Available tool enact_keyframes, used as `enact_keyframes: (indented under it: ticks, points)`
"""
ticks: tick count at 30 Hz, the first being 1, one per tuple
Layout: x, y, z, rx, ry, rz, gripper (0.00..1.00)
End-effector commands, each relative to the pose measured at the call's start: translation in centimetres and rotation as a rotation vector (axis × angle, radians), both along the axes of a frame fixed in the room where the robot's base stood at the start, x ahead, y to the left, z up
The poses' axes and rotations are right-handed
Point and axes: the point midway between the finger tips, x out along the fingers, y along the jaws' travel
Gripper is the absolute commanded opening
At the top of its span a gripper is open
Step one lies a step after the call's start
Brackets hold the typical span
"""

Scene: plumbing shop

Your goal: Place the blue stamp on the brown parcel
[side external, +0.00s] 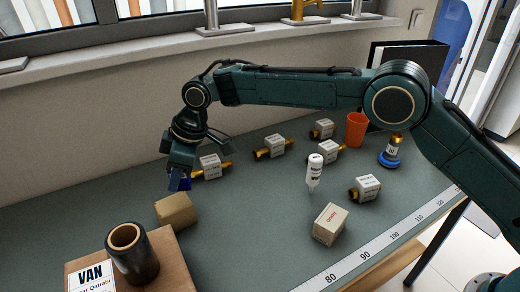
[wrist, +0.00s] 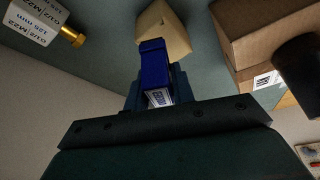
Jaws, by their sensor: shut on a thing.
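My gripper (side external: 178,172) is shut on the blue stamp (wrist: 153,62) and points down. Only a small dark blue part of the stamp (side external: 184,184) shows below the fingers in the side view. A white printed label shows on the stamp's near end in the wrist view. The brown parcel (side external: 176,211), a small plain tan block, lies on the bench just below and slightly to the right of the gripper in the side view. In the wrist view the stamp overlaps the near part of the parcel (wrist: 168,30). I cannot tell the gap between them.
A large cardboard box (side external: 178,268) with a dark pipe piece (side external: 132,254) on it stands close to the parcel. Several white-labelled brass fittings, a white bottle (side external: 314,170), a cream box (side external: 330,224) and an orange cup (side external: 356,129) stand to the right.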

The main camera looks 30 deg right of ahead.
Motion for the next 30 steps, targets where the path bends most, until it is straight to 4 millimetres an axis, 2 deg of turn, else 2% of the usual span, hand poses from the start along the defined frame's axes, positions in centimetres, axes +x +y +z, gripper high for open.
enact_keyframes:
  ticks: [6,9,23,24,26,30]
  points:
    - [-0.1,0.0,-2.6,-0.002,0.003,0.001,0.02]
    - [-0.1,0.0,-3.1,-0.002,0.001,0.001,0.02]
    - [0.0,0.0,-3.5,-0.001,0.001,0.001,0.02]
    - [0.0,0.0,-3.5,-0.001,0.001,0.001,0.32]
    - [0.0,0.0,-3.5,-0.001,0.001,0.001,0.44]
    - [0.0,0.0,-3.5,-0.001,0.001,0.001,0.46]
